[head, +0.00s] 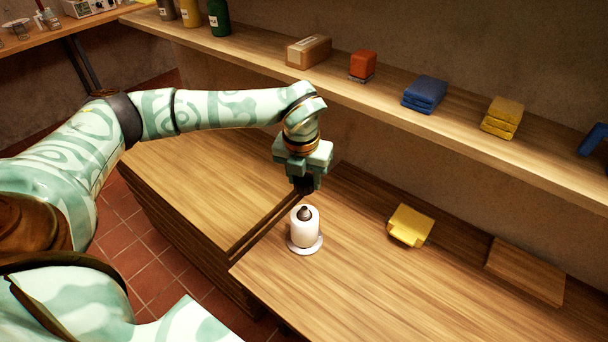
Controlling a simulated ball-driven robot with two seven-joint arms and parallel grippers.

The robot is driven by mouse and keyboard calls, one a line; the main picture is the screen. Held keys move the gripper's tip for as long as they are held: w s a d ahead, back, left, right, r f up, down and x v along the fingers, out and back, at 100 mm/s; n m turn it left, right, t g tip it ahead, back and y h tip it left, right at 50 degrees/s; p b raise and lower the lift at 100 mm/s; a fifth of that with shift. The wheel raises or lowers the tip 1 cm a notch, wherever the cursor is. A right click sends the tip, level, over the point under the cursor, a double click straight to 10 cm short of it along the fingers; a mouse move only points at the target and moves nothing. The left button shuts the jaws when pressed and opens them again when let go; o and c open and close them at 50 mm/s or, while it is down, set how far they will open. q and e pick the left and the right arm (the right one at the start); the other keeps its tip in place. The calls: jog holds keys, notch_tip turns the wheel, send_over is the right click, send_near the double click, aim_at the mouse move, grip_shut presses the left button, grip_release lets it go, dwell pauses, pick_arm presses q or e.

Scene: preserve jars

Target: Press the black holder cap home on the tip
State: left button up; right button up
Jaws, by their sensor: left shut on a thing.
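A white cylinder (305,227) stands upright on a round pale base (291,244) near the left edge of the front worktop. A dark grey, pointed tip (305,213) sits on its top. My left gripper (305,188) points down just above and behind the tip in the picture. It is shut on a small black piece, which I take to be the black holder cap (304,185). The cap is hard to tell from the dark fingers. A small gap shows between it and the tip. My right gripper is not in view.
A yellow block-like thing (411,224) and a flat wooden board (525,270) lie to the right on the worktop. A shelf behind holds a cardboard box (308,51), a red block (362,65), blue cloths (424,93) and yellow cloths (501,117). The worktop's front is clear.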

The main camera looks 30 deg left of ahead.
pick_arm(q)
jog(key=b, duration=0.3)
send_over(304, 207)
jog(key=shift+s+d+f, duration=0.1)
jog(key=shift+s+f, duration=0.05)
jog(key=shift+f, duration=2.75)
jog(key=shift+f, duration=0.25)
jog(key=shift+f, duration=1.45)
jog(key=o, duration=0.9)
jog(key=r+p, duration=0.1)
jog(key=r, duration=0.4)
jog(key=s+r+p, duration=0.1)
jog(key=r, duration=0.4)
jog(key=s+r+p, duration=0.1)
jog(key=r, duration=0.5)
jog(key=shift+d+r, duration=0.1)
jog(key=shift+d, duration=0.15)
